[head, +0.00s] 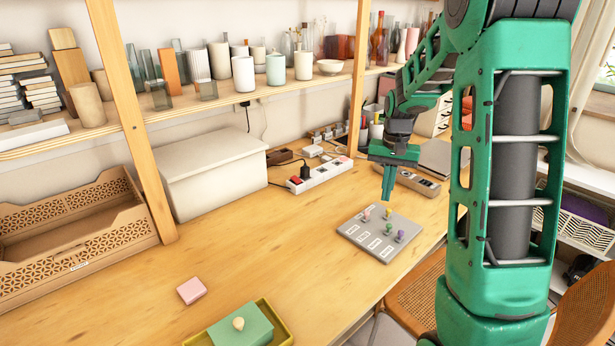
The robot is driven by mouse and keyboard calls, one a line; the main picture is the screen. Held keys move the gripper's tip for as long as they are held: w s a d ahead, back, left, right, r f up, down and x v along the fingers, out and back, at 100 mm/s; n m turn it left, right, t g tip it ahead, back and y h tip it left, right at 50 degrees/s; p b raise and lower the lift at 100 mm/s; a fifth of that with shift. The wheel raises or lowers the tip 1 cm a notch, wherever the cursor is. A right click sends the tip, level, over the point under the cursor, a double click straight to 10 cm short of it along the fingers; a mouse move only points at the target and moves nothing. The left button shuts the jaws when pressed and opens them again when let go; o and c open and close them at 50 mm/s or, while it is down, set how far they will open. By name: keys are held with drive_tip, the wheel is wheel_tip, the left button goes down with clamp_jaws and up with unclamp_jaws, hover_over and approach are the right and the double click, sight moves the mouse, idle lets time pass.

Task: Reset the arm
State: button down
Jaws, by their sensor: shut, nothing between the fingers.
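My green gripper (386,187) is at the right of the middle in the head view. It points down above the far edge of a grey board (364,244) on the wooden table. Its fingers are together, with nothing seen between them. The board bears several small coloured pegs, among them a purple one (400,236), a green one (387,228) and a pink one (367,214), and pale label strips. Whether the fingertips touch anything is hard to tell. My green arm fills the right side and hides part of the table behind it.
A pink block (191,290) and a yellow tray (282,340) holding a green block are at the front. A wooden crate (75,262) and white box (215,178) stand at left. A power strip (322,174) lies behind. A wooden post (135,120) rises beside the crate. The middle tabletop is clear.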

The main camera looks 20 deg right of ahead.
drive_tip(key=s+a+r, duration=0.1)
drive_tip(key=s+a, duration=0.1)
drive_tip(key=s, duration=0.8)
drive_tip(key=s+a+r+n, duration=0.1)
drive_tip(key=s+a+r, duration=0.1)
drive_tip(key=s, duration=0.8)
drive_tip(key=s+a+r, duration=0.2)
drive_tip(key=s+a, duration=0.1)
drive_tip(key=s, duration=0.7)
drive_tip(key=shift+s+a+n, duration=0.3)
drive_tip(key=shift+r, duration=0.1)
drive_tip(key=shift+w+f, duration=0.25)
drive_tip(key=shift+w, duration=0.4)
